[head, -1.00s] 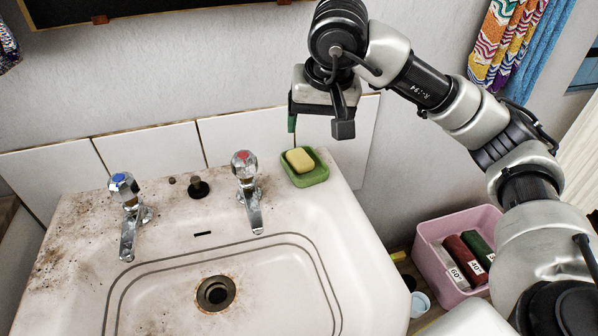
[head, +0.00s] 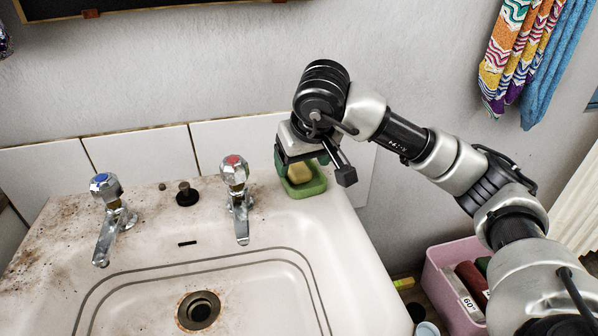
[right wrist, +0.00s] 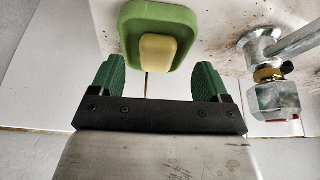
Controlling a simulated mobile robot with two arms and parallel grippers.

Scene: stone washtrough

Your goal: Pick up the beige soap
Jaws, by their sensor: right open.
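The beige soap (head: 299,174) sits in a green soap dish (head: 314,187) on the sink's back right corner. In the right wrist view the soap (right wrist: 158,52) lies in the green dish (right wrist: 183,20), just beyond the fingers. My right gripper (head: 302,163) is over the soap and partly hides it. The right wrist view shows this gripper (right wrist: 160,72) open, with its two green fingers spread and nothing between them. The soap is roughly centred between the fingers in that view. My left gripper is not in view.
The red-marked tap (head: 236,195) stands left of the dish, and the blue-marked tap (head: 108,210) farther left. A tiled splashback (head: 235,142) rises behind the sink. A pink bin (head: 442,275) stands at lower right. The basin around the drain (head: 199,311) is empty.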

